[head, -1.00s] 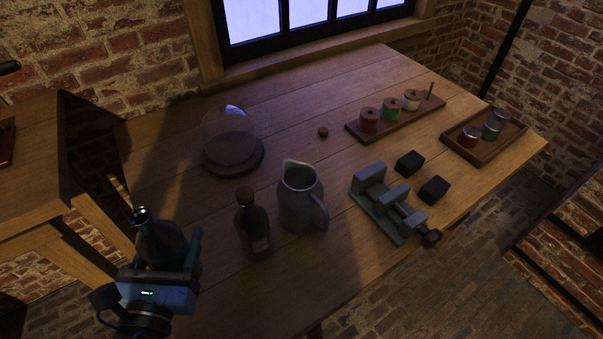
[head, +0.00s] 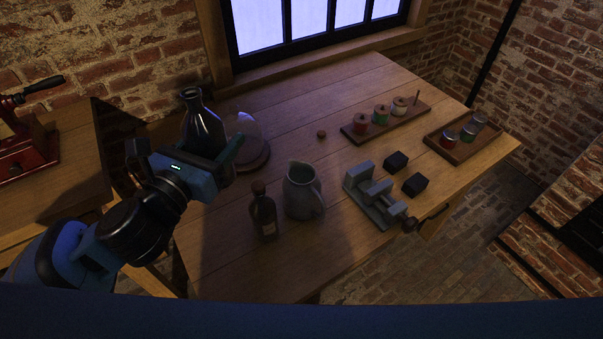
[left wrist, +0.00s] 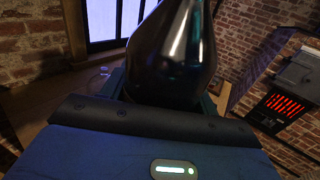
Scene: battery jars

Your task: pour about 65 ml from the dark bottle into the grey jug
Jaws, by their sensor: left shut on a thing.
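My left gripper (head: 212,152) is shut on a dark, glossy bottle (head: 203,122) with a narrow neck and open mouth. The bottle is held roughly upright above the left side of the table. Its dark body (left wrist: 172,50) fills the middle of the left wrist view, with its neck out of frame. The grey jug (head: 300,197) stands upright on the table, to the right of and below the held bottle in the head view, clearly apart from it. The liquid level in either is not visible. My right gripper is not in view.
A smaller corked brown bottle (head: 263,214) stands just left of the jug. A glass dome (head: 248,132) is partly behind the held bottle. A grey vise (head: 374,196), black blocks (head: 414,184), a spool rack (head: 388,122) and a jar tray (head: 462,140) lie to the right.

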